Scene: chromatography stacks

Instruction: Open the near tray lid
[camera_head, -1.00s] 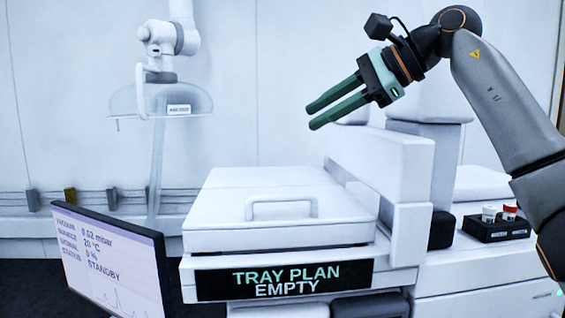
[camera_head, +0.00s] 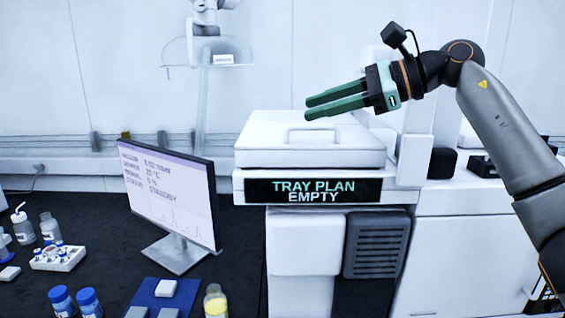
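The near tray lid (camera_head: 270,147) is a white, flat cover with a raised bar handle (camera_head: 313,136) on its top. It lies closed on the white instrument, above a black sign (camera_head: 314,191) reading "TRAY PLAN EMPTY". My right gripper (camera_head: 306,108) has two green fingers pointing left. In the picture it overlaps the back of the lid, above the handle, and does not appear to touch it. A gap shows between the fingers, with nothing between them. My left gripper is not in view.
A monitor (camera_head: 170,195) stands left of the instrument. Blue-capped bottles (camera_head: 88,302), a yellow vial (camera_head: 215,303) and a white vial rack (camera_head: 58,258) sit on the dark bench. A clear hood (camera_head: 208,52) hangs behind. A black box (camera_head: 442,163) sits right of the lid.

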